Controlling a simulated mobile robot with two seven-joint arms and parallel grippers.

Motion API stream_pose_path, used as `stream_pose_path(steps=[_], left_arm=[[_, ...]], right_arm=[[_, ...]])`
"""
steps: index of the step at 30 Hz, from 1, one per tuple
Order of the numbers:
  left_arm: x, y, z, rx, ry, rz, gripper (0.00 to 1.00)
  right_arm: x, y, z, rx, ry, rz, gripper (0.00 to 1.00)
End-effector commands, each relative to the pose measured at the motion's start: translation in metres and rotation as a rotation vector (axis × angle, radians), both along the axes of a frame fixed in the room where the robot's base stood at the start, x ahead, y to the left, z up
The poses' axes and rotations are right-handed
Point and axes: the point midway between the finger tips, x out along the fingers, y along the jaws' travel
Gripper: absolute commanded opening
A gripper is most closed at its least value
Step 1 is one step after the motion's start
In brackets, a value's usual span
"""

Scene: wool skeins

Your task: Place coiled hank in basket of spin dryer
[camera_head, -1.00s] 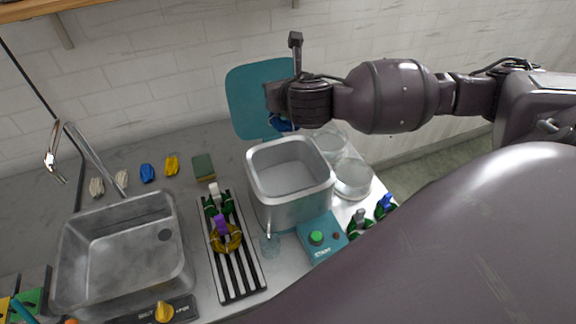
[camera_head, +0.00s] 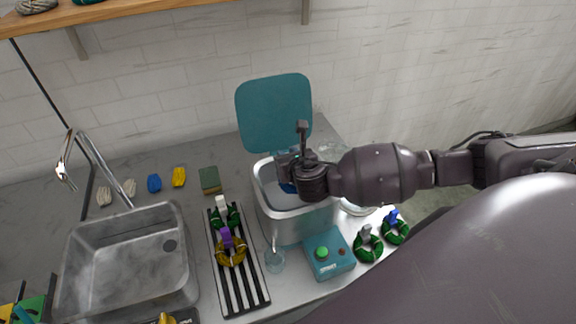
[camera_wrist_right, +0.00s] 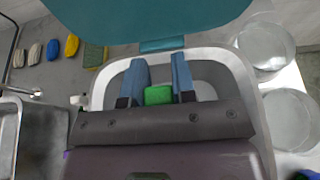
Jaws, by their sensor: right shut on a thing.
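The spin dryer is a grey rounded-square tub (camera_head: 285,228) with its teal lid (camera_head: 274,112) standing open behind it. Its pale rim shows around the fingers in the right wrist view (camera_wrist_right: 240,75). My right gripper (camera_head: 288,187) is at the dryer's mouth, its blue fingertips at or just inside the opening. In the right wrist view the two blue fingers (camera_wrist_right: 158,90) are shut on a green piece (camera_wrist_right: 158,96), which I take to be part of the coiled hank. The rest of the hank is hidden behind the gripper. My left gripper is not in view.
A teal control box (camera_head: 328,254) with a green button adjoins the dryer. Green coils with clips (camera_head: 368,247) lie to its right. A black rack (camera_head: 238,275) holds a yellow coil (camera_head: 231,252) and a green one. A sink (camera_head: 130,255) is at left; glass dishes (camera_wrist_right: 292,118) stand right.

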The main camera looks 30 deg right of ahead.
Motion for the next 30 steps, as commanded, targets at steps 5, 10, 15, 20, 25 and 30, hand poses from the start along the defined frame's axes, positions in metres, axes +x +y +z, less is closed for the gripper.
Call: stream_pose_path(steps=[5,10,15,20,25,30], left_arm=[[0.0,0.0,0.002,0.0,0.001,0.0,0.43],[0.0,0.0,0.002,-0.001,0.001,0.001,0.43],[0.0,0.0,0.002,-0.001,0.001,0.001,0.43],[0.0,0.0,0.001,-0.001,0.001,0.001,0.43],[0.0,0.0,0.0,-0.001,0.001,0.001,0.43],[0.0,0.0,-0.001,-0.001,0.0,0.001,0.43]], right_arm=[[0.0,0.0,-0.026,0.001,0.004,-0.001,0.02],[0.0,0.0,-0.036,0.0,0.002,-0.001,0.02],[0.0,0.0,-0.036,0.0,0.001,0.0,0.02],[0.0,0.0,-0.038,0.0,0.002,0.0,0.02],[0.0,0.0,-0.042,0.001,0.001,0.001,0.02],[0.0,0.001,-0.046,0.001,0.002,0.001,0.02]])
